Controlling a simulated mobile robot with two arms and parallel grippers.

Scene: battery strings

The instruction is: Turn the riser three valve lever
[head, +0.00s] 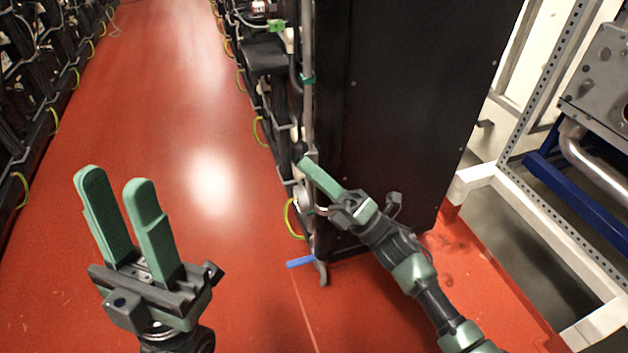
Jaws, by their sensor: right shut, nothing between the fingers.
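A grey vertical pipe (307,105) runs down the left edge of the black cabinet. A small blue lever (300,262) sticks out to the left near the pipe's foot, just above the floor; I see no label saying which riser it belongs to. My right gripper (305,163) is shut and empty. Its green fingers point up and left beside the pipe, above the blue lever and apart from it. I cannot tell whether they touch the pipe. My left gripper (114,178) is open and empty over the red floor, well left of the lever.
The black cabinet (400,100) stands close behind my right gripper. Battery racks with yellow-green cables (55,120) line the left side. A white perforated frame (550,110) and blue beam (575,190) stand at right. The red aisle floor (185,90) between the racks is clear.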

